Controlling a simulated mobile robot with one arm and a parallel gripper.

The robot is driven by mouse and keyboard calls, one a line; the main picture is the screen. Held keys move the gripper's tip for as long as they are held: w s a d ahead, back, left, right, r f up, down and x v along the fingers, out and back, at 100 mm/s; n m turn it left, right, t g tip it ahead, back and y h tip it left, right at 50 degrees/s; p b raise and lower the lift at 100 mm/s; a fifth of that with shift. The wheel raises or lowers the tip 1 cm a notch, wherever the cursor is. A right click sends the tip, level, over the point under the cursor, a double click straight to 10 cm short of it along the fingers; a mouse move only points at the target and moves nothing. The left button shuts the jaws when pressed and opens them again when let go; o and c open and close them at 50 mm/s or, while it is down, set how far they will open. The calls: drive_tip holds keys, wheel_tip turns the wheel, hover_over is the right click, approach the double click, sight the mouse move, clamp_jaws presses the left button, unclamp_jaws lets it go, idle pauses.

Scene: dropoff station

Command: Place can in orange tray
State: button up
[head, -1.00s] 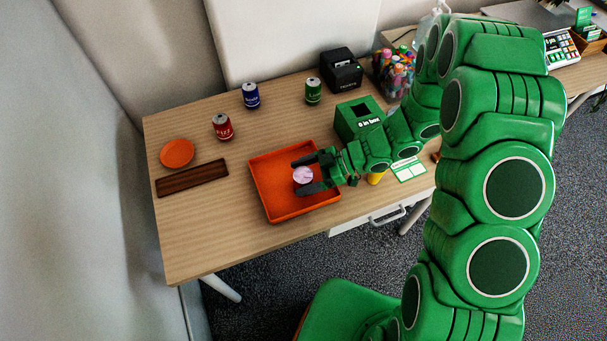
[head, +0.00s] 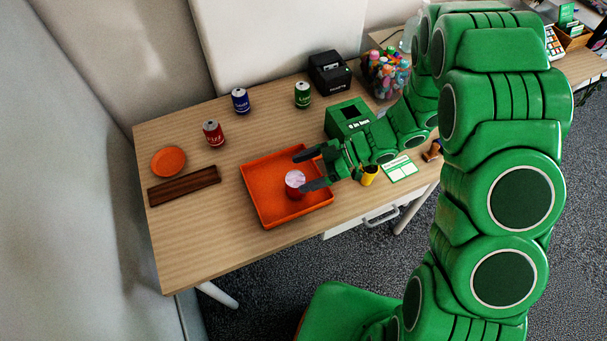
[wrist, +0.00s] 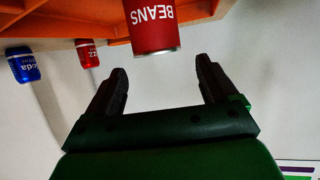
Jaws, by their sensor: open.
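The red can (head: 295,189), with a pale top, stands upright in the orange tray (head: 260,209) on the desk. In the wrist view the can (wrist: 152,32) reads "BEANS" and lies just beyond my fingertips. The orange tray also shows in the wrist view (wrist: 75,22) behind it. My gripper (head: 300,172) is open over the right part of the tray, beside the can. In the wrist view my gripper (wrist: 161,72) has its fingers spread with nothing between them. In the head view the lower finger hides part of the can's right side.
Another red can (head: 213,134), a blue can (head: 240,101) and a green can (head: 302,96) stand behind the tray. An orange plate (head: 168,161) and a dark wooden strip (head: 185,186) lie left.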

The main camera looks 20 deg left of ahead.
drive_tip(key=shift+r, duration=2.35)
